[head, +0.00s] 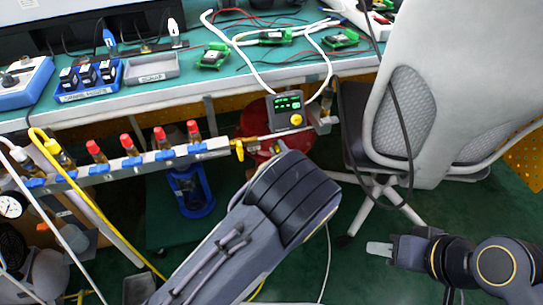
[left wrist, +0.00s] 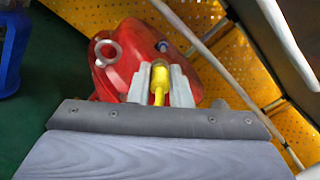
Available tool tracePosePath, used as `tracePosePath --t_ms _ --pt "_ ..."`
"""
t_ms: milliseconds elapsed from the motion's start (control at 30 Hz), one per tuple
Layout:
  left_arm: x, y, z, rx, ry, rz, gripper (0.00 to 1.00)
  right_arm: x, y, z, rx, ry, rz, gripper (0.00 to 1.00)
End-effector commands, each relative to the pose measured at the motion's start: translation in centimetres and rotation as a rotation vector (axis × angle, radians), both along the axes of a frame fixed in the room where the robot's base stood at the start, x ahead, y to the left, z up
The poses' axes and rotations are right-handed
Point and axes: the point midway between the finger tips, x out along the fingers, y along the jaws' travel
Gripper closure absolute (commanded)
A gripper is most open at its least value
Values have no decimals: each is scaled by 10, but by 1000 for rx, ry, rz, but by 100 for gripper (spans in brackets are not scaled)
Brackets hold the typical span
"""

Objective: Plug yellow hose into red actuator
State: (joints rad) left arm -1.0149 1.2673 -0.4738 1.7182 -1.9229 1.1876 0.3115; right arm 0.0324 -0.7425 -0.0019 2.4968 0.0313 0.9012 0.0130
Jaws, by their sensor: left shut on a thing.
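The red actuator (head: 262,147) is under the workbench's front edge, mostly hidden by my left arm and the display box. It also shows in the left wrist view (left wrist: 122,62), with a metal ring on its left side. My left gripper (left wrist: 160,84) is shut on the yellow hose's end (left wrist: 159,88), held between two grey fingers in front of the actuator. I cannot tell whether the hose tip touches a port. In the head view my left fingertips are hidden by the arm. My right gripper (head: 380,248) is low at the right, away from the actuator.
A small display box (head: 287,112) sits above the actuator. A manifold rail (head: 130,164) with red-capped fittings runs to its left; another yellow hose length hangs there. A grey chair (head: 440,95) stands at the right. A blue stand (head: 190,192) is under the bench.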

Motion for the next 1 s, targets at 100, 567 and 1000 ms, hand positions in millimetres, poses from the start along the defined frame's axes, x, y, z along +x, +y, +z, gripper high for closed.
tracePosePath --t_ms 100,567,1000 --pt "2 -5 1 2 -11 -16 100 0 0 -3 0 -1 0 64" --pt "39 8 1 1 -9 -12 100 0 0 -3 0 -1 0 64" --pt "51 12 1 2 -7 -13 100 0 0 -3 0 -1 0 64"
